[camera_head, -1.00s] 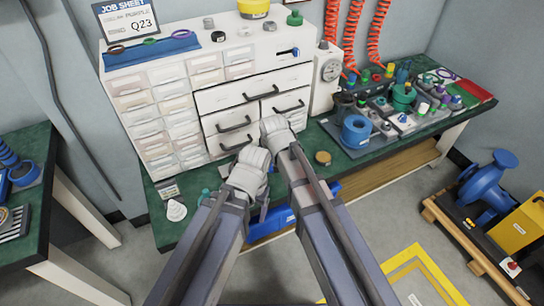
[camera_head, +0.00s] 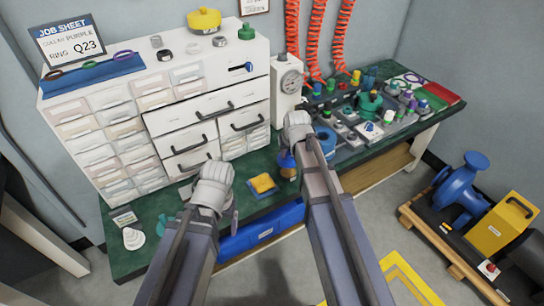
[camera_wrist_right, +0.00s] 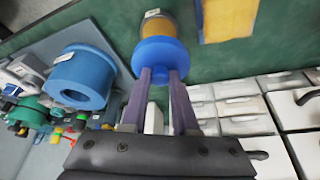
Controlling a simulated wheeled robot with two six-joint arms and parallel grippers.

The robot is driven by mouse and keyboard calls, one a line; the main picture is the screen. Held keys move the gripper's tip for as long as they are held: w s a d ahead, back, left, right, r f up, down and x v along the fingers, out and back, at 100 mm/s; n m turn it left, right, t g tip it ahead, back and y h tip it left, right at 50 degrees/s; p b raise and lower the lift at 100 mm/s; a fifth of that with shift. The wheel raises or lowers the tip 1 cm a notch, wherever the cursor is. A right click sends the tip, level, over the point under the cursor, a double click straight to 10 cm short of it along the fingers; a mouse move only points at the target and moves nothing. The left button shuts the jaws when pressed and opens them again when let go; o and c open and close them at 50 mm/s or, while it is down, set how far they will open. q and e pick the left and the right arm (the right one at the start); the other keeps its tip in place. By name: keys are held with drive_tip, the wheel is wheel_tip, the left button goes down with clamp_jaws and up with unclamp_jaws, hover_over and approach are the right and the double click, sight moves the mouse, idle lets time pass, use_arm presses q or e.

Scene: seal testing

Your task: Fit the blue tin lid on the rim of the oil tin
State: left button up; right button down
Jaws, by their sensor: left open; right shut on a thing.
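The blue tin lid (camera_wrist_right: 160,55) is a round disc between the fingertips of my right gripper (camera_wrist_right: 159,74). The oil tin (camera_wrist_right: 157,28), tan with a small white label, is straight beyond the lid in the right wrist view. In the head view the lid (camera_head: 286,159) is over the top of the tin (camera_head: 288,173), which stands on the green bench. The lid covers the tin's rim, so I cannot tell whether it is seated. My left gripper (camera_head: 234,214) is open near the bench's front edge, apart from the tin; its fingers are partly hidden.
A yellow sponge (camera_head: 262,184) lies left of the tin. A blue ring-shaped part (camera_wrist_right: 78,78) is close on the other side, among several fittings. The white drawer cabinet (camera_head: 160,75) stands behind. A blue bin (camera_head: 262,231) is below the bench edge.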

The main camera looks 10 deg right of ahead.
sight(290, 159)
drive_tip(key=shift+w+d, duration=0.1)
drive_tip(key=shift+d, duration=0.2)
drive_tip(key=shift+f, duration=0.15)
drive_tip(key=shift+f+b, duration=0.5)
drive_tip(key=shift+b, duration=0.15)
drive_tip(key=shift+f, duration=0.15)
drive_tip(key=shift+f+b, duration=1.35)
drive_tip(key=shift+b, duration=0.1)
drive_tip(key=shift+f+b, duration=1.5)
drive_tip(key=shift+b, duration=0.05)
drive_tip(key=c, duration=0.6)
unclamp_jaws()
